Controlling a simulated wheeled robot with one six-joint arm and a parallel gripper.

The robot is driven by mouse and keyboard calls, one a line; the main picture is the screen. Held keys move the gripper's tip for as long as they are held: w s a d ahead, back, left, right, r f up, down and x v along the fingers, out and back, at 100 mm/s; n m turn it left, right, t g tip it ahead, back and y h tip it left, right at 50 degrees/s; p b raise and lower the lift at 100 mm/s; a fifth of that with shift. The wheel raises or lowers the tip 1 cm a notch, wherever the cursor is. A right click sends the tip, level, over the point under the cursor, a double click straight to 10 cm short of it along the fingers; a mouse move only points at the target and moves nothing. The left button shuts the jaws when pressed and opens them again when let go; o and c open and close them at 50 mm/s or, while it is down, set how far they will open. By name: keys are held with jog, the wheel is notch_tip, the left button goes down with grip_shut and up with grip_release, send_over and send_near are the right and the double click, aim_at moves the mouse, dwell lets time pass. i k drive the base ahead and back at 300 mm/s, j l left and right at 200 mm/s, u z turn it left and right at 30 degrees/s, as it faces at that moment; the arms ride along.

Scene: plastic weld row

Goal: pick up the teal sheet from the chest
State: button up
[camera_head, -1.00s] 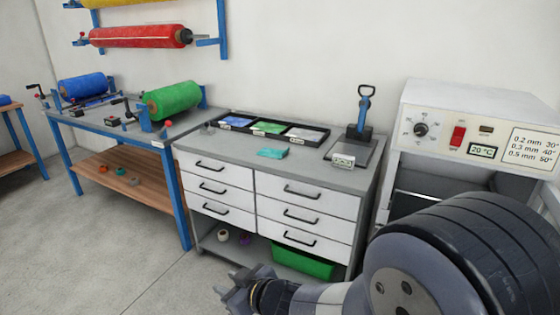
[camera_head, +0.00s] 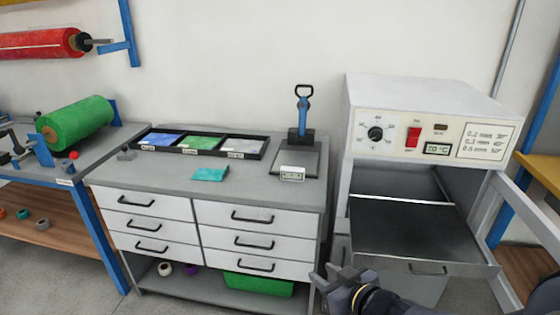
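The teal sheet (camera_head: 210,174) lies flat on the grey top of the white drawer chest (camera_head: 165,178), near its front edge and about mid-width. It looks like a small, thin piece. My gripper (camera_head: 328,284) is at the bottom of the view, low in front of the chest's right end, and well apart from the sheet. Its fingers look spread with nothing between them.
A black tray (camera_head: 258,151) with blue, green and pale sheets stands behind the teal sheet. A press with a blue lever (camera_head: 303,112) and a small white display (camera_head: 292,173) stand to its right. The oven's (camera_head: 440,130) open drawer juts out at right.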

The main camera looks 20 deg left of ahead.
aim_at(201, 174)
jog(key=j+z, duration=0.3)
jog(key=j, duration=0.35)
jog(key=j+z, duration=0.35)
jog(key=j, duration=0.3)
jog(key=j+z, duration=0.3)
jog(key=j, duration=0.35)
jog(key=k+j+z, duration=0.3)
jog(key=j, duration=0.3)
jog(key=k+j, duration=0.1)
jog(key=j, duration=0.75)
jog(key=k+j, duration=0.15)
jog(key=j, duration=0.3)
